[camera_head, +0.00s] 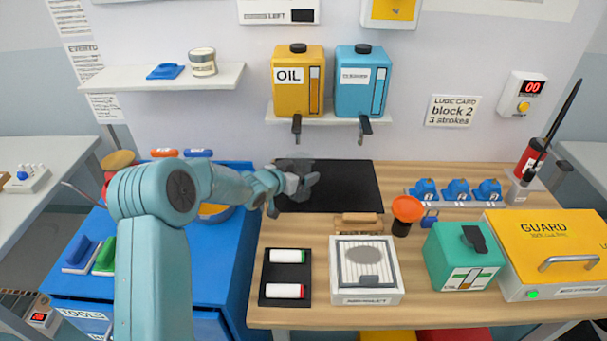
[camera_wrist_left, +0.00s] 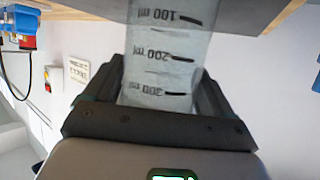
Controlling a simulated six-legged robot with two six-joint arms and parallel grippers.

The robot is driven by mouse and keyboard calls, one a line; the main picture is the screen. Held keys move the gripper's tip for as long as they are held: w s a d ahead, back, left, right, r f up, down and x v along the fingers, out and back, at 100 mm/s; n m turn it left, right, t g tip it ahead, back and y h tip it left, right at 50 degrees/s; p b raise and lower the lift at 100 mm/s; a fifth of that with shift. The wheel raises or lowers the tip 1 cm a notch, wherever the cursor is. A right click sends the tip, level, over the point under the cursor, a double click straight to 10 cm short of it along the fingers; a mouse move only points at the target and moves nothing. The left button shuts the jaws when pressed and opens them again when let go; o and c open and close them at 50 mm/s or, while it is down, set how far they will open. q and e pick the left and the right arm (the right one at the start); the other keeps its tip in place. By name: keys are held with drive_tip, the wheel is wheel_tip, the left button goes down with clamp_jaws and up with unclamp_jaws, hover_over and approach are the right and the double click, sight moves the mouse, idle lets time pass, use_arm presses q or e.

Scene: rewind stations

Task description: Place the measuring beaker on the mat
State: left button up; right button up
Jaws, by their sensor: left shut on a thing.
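The measuring beaker (camera_head: 296,164) is clear grey and stands out faintly in the head view, partly hidden by my left gripper (camera_head: 294,190). In the left wrist view the beaker (camera_wrist_left: 163,62) sits between the jaws, its 100, 200 and 300 ml marks showing upside down. The left gripper (camera_wrist_left: 160,95) is shut on it. The mat (camera_head: 345,187) is a black rectangle at the back left of the wooden bench. The beaker is at the mat's left part; I cannot tell whether it touches the mat. My right gripper is not in view.
Yellow (camera_head: 297,85) and blue (camera_head: 362,85) oil cans stand on a shelf above the mat, with taps below. An orange funnel (camera_head: 407,208), a wooden-coloured block (camera_head: 359,219) and a white-framed box (camera_head: 365,270) are near the mat. The mat's right part is clear.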

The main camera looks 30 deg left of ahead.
use_arm(q)
drive_tip(key=shift+d+f, duration=0.1)
drive_tip(key=shift+d, duration=0.05)
drive_tip(key=shift+s+a, duration=0.25)
drive_tip(key=shift+a, duration=0.1)
drive_tip(key=shift+w+d+f, duration=0.1)
drive_tip(key=shift+f, duration=0.05)
drive_tip(key=o, duration=0.9)
drive_tip(key=shift+w+d, duration=0.1)
drive_tip(key=shift+w, duration=0.1)
drive_tip(key=shift+c, duration=0.2)
drive_tip(key=shift+s, duration=0.15)
drive_tip(key=shift+s+a+r, duration=0.1)
drive_tip(key=shift+a+r, duration=0.1)
drive_tip(key=shift+r, duration=0.1)
drive_tip(key=shift+s, duration=0.25)
drive_tip(key=b+v, duration=0.1)
drive_tip(key=v, duration=1)
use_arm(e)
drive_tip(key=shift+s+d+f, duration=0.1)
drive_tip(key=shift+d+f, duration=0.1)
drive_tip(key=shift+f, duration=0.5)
